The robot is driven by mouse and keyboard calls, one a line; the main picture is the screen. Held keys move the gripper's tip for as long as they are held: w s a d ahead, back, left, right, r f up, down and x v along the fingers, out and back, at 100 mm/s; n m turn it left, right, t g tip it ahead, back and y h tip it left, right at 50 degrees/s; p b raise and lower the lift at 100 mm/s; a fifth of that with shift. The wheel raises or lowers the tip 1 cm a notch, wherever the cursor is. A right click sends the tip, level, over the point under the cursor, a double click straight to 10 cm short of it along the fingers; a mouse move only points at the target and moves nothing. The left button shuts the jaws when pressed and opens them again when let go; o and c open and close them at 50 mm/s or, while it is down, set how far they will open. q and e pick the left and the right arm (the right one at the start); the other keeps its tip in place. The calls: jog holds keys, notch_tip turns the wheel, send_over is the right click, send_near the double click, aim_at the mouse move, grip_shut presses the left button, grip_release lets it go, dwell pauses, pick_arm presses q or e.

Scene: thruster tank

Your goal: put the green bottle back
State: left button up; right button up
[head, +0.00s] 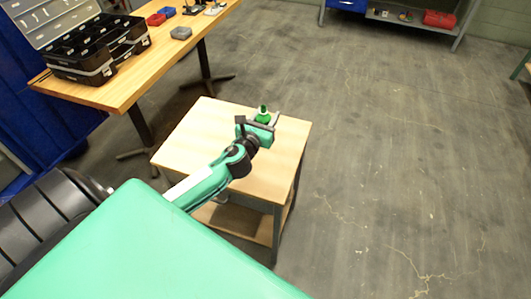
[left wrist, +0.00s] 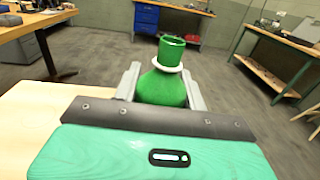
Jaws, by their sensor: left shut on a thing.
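The green bottle (left wrist: 164,86) stands upright between the two fingers of my left gripper in the left wrist view. It has a green cap and a white ring at the neck. In the head view the bottle (head: 263,114) shows just beyond my left gripper (head: 262,124), over the far part of the small wooden table (head: 200,125). My left gripper is shut on the bottle. The bottle's base is hidden, so I cannot tell whether it touches the table top. My right gripper is not in view.
A larger wooden table (head: 118,92) at upper left holds an open black toolbox (head: 95,55), red and blue bins and a grey box (head: 181,33). A shelf with a red roll (head: 439,19) stands at the back. The small table top is otherwise clear, with open floor to its right.

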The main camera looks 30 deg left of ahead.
pick_arm(q)
notch_tip(320, 180, down, 11)
jog(key=b, duration=0.3)
jog(key=shift+b, duration=0.4)
jog(key=shift+f, duration=0.4)
notch_tip(320, 180, down, 4)
jog(key=b, duration=0.2)
jog(key=shift+r+b, duration=0.25)
jog(key=shift+b, duration=0.15)
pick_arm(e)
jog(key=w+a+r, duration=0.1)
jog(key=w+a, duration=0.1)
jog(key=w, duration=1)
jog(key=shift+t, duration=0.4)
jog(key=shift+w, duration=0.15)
pick_arm(q)
jog(key=shift+f, duration=0.15)
jog(key=o, duration=1)
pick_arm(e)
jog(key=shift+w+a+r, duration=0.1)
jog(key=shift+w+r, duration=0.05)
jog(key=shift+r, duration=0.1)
